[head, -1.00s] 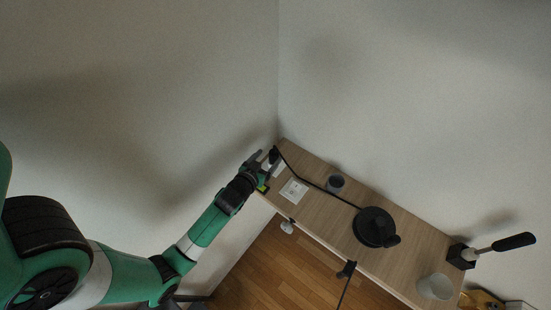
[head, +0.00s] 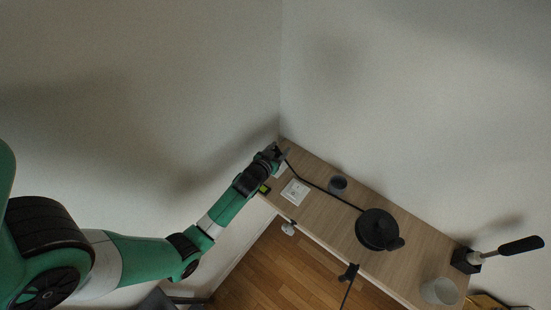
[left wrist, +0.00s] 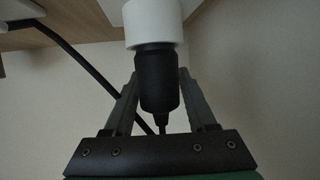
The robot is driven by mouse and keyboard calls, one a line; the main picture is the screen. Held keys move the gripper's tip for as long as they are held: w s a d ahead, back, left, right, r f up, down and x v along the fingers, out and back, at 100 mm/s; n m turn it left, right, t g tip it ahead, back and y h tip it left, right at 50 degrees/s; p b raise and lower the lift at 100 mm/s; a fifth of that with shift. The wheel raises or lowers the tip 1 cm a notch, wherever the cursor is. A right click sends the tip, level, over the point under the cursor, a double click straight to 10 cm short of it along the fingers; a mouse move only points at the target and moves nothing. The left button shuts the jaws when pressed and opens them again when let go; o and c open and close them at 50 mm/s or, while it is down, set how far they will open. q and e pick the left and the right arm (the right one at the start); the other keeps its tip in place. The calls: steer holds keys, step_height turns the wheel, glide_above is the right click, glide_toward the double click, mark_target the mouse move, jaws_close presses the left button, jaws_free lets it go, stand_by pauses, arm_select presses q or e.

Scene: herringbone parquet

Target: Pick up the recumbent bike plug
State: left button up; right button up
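The plug (left wrist: 156,80) has a black tapered body with a wide white collar. In the left wrist view it sits between the two grey fingers of my left gripper (left wrist: 158,72). The fingertips lie close to both sides of the black body; I cannot tell whether they press on it. A black cable leaves its narrow end and passes behind the gripper. In the head view my left gripper (head: 276,153) is at the table's far left corner, at the cable's end, and largely hides the plug. My right gripper is not in view.
Walls stand close behind the corner.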

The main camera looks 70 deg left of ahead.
arm_select(q)
jaws_close()
steer(key=s+d+r+p, duration=0.3)
steer(key=d+r, duration=0.3)
steer(key=s+d+r+p, duration=0.3)
steer(key=d+r, duration=0.3)
steer(key=r, duration=0.1)
steer(key=shift+s+d, duration=0.2)
steer(key=shift+s, duration=0.05)
